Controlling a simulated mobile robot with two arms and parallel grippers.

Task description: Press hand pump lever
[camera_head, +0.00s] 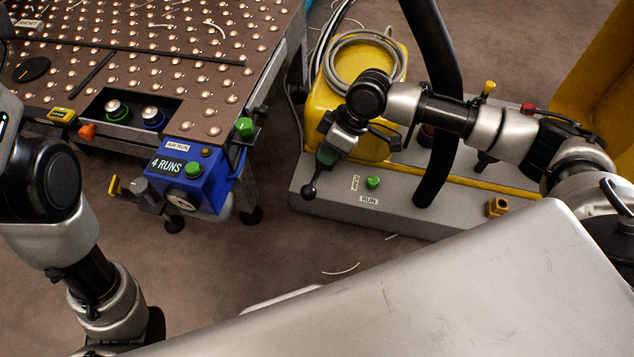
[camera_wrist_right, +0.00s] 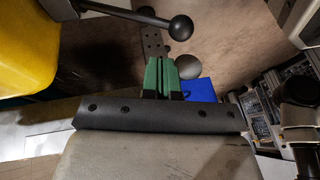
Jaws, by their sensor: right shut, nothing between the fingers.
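The hand pump lever, a dark rod with a black ball knob (camera_head: 309,191), stands by the left end of the grey pump base (camera_head: 420,212) in the head view. My right gripper (camera_head: 327,157) is shut and empty just above the knob, its green fingers together; it hides the upper part of the rod. In the right wrist view the shut green fingers (camera_wrist_right: 162,76) point ahead. A dark rod with a black ball (camera_wrist_right: 180,27) lies beyond them, and a grey ball (camera_wrist_right: 188,67) shows close beside their tips. I cannot tell whether the fingers touch the lever. My left gripper is out of view.
A yellow tank (camera_head: 345,125) with a coiled grey hose sits on the pump base, and a thick black upright bar (camera_head: 435,90) rises beside my right forearm. A green button (camera_head: 373,182) is on the base. A blue box (camera_head: 190,180) hangs on the ball-topped table at left.

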